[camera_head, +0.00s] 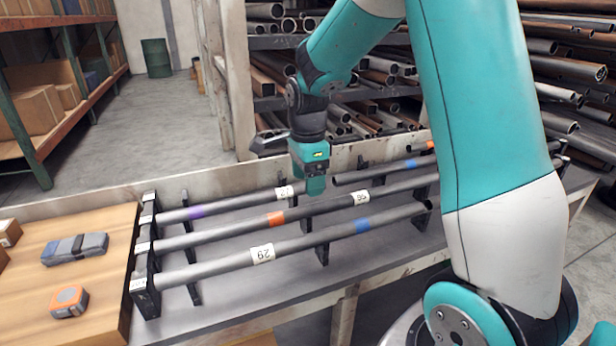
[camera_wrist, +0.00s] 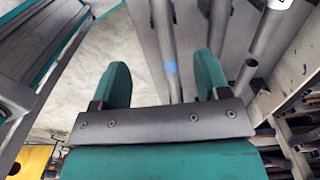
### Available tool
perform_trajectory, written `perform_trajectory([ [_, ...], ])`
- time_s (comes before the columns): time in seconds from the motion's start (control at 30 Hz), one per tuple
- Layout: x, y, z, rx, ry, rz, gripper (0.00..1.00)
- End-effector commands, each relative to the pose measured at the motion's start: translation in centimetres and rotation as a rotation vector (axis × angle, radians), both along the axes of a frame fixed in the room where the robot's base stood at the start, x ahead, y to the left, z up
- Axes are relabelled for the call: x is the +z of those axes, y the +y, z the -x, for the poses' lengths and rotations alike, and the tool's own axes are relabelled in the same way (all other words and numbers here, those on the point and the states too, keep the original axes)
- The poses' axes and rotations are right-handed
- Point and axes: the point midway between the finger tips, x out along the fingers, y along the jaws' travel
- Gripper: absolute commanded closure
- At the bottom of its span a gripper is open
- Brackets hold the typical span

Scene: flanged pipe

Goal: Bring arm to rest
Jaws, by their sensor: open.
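My gripper (camera_head: 316,187) hangs from the teal arm over the rear part of the pipe rack, hiding a bit of the back pipe. In the wrist view its two teal fingers (camera_wrist: 162,70) are spread apart with nothing held between them. The front pipe (camera_head: 310,245), labelled 29 with blue tape, lies across black rack supports (camera_head: 147,290). The middle pipe (camera_head: 320,209) has orange tape and a label 56. The back pipe (camera_head: 235,206) has purple tape.
A wooden board (camera_head: 95,235) at left holds a dark grey device (camera_head: 75,248) and an orange-topped tape measure (camera_head: 69,301). Shelves of stacked pipes (camera_head: 565,68) stand behind the bench. A green barrel (camera_head: 157,58) stands far back. The aisle floor (camera_head: 130,120) at left is clear.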

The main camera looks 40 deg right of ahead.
Motion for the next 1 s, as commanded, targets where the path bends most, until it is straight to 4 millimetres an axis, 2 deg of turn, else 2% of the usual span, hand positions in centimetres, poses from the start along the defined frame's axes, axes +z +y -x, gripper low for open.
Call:
perform_trajectory([
  [0.3,0.0,0.2,0.0,0.010,-0.002,-0.002,0.31],
  [0.37,0.4,0.8,0.3,0.057,-0.006,-0.006,0.31],
  [0.43,1.3,2.5,0.9,0.187,-0.021,-0.022,0.31],
  [0.57,4.0,8.1,3.9,0.648,-0.077,-0.069,0.31],
  [0.7,6.8,14.7,9.6,1.294,-0.175,-0.120,0.31],
  [0.8,8.1,18.1,14.0,1.718,-0.259,-0.143,0.31],
  [0.9,8.9,20.4,17.9,2.056,-0.339,-0.154,0.31],
  [1.0,9.2,21.6,20.6,2.284,-0.402,-0.156,0.31],
])
